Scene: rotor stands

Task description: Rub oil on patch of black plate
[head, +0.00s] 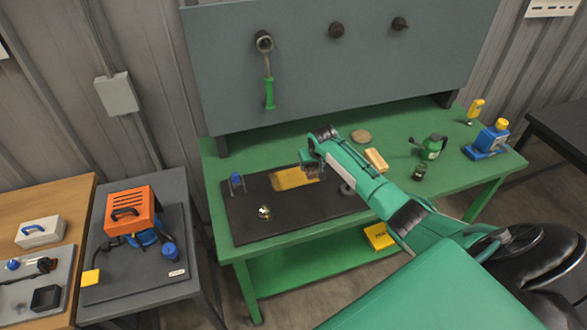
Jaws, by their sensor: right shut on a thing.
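The black plate (245,207) lies on the green bench (225,155). A yellow-brown patch (290,178) shows near its back edge. My right gripper (309,167) is over the plate at the right end of the patch, pointing down. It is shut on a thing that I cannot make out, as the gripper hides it. I cannot tell whether that thing touches the patch. A green can with a dark handle (432,148) stands at the right on the bench, with a small dark green jar (420,172) in front of it. My left gripper is not in view.
On the plate are a small blue piece (237,180) and a shiny metal piece (264,212). A pale yellow block (376,159) and a tan disc (361,136) lie behind my arm. A blue and yellow item (488,142) stands far right. A grey panel (300,85) rises behind.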

